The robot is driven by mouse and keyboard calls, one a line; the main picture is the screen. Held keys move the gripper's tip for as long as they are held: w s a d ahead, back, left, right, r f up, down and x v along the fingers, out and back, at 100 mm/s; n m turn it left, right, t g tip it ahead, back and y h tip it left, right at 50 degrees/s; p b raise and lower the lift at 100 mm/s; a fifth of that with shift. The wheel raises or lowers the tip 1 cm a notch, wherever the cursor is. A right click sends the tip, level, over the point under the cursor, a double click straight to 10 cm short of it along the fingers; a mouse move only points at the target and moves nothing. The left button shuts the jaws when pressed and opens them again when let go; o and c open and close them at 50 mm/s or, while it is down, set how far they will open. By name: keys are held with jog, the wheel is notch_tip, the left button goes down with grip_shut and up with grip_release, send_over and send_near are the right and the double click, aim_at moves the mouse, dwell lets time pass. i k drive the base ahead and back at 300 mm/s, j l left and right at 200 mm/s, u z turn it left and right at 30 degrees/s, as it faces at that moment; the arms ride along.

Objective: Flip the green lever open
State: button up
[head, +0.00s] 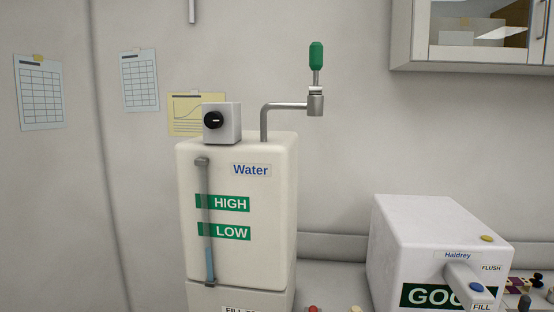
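The green lever (316,56) stands upright on a short metal stem at the end of a bent grey pipe (284,106). The pipe rises from the top right of a white water tank (272,220) labelled "Water". The lever's stem meets a metal valve body (315,102) at the pipe's outer end. Nothing touches the lever. My gripper is not in view.
A grey box with a black knob (222,122) sits on the tank's top, left of the pipe. A white "Haldrey" unit (430,225) stands at the lower right. A wall cabinet (400,38) hangs at the upper right. Space around the lever looks clear.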

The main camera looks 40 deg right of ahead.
aim_at(316, 47)
jog(key=l+z, duration=0.1)
jog(key=z, duration=1.1)
